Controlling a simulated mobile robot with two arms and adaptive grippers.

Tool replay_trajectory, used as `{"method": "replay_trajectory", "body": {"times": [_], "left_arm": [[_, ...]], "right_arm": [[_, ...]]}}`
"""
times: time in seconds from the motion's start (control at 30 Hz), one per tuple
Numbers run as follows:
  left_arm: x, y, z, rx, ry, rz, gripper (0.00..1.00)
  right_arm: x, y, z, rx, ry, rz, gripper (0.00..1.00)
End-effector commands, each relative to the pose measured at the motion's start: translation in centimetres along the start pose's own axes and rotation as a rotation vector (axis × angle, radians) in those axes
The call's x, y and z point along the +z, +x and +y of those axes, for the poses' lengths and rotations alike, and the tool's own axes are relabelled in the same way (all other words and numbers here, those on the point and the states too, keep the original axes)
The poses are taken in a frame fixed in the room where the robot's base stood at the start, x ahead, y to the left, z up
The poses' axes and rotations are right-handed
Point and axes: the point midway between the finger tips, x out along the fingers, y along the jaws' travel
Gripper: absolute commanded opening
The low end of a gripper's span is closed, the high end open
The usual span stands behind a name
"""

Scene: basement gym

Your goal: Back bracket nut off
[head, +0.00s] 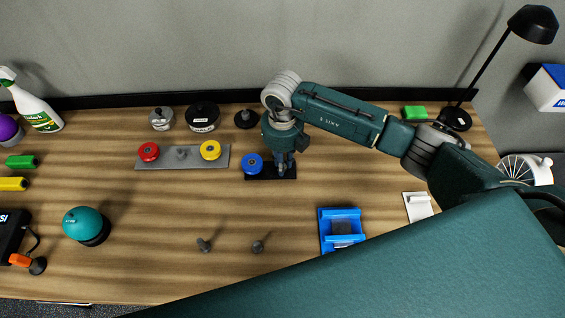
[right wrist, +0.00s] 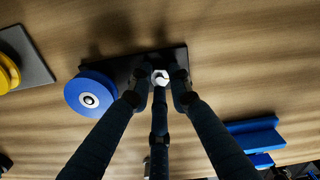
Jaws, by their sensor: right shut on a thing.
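A dark bracket plate (head: 262,177) lies on the wooden table near the middle, with a blue wheel (head: 253,163) at its left end. It also shows in the right wrist view, where the blue wheel (right wrist: 89,94) is beside my fingers. My right gripper (head: 283,168) points straight down over the plate's right part. In the right wrist view its fingers (right wrist: 160,82) are closed around a pale metal nut (right wrist: 160,77) at the plate. Whether the nut is still on a stud is hidden by the fingers. My left gripper is not in view.
A grey plate (head: 182,154) left of the bracket carries a red wheel (head: 148,151) and a yellow wheel (head: 210,150). A blue bin (head: 327,232) stands front right. Two small dark bolts (head: 204,245) lie in front. Black and grey weights (head: 203,118) stand behind.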

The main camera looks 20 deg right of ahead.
Motion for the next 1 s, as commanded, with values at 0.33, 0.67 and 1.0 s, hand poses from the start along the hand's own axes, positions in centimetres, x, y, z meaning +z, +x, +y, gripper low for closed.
{"method": "replay_trajectory", "body": {"times": [0.33, 0.67, 1.0], "left_arm": [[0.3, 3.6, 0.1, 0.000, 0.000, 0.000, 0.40], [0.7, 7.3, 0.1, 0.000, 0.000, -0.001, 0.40], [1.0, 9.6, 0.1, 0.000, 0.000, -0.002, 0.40]], "right_arm": [[0.3, 0.4, 0.0, -0.001, -0.227, -0.008, 0.00], [0.2, 0.3, 0.0, -0.001, -0.502, -0.008, 0.00], [0.2, 0.1, 0.0, -0.001, -0.686, -0.007, 0.00]]}}
